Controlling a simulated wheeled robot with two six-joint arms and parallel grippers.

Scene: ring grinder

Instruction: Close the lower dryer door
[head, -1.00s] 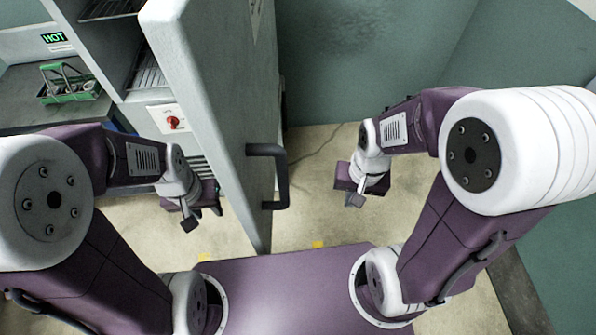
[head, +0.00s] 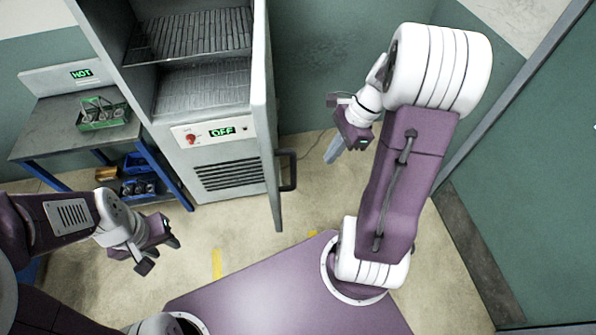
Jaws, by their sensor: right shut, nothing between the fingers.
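The grey dryer (head: 182,159) stands left of centre, with wire shelves (head: 204,86) showing inside its open front. Its grey door (head: 263,110) stands open and is seen nearly edge-on, to the right of the opening. The door's black handle (head: 290,172) sticks out to the right. My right gripper (head: 334,153) is shut and empty, to the right of the handle and apart from it in the picture. My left gripper (head: 160,254) has its fingers apart and is empty, below and left of the dryer's vent panel. The upper part of the door is cut off by the picture's edge.
A control panel (head: 213,132) reads OFF. A workbench (head: 50,128) at the left bears a green crate (head: 103,124) and a HOT sign (head: 82,74), with blue bins (head: 139,163) below. Bare floor (head: 245,230) lies before the dryer. A teal wall panel (head: 530,200) stands right.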

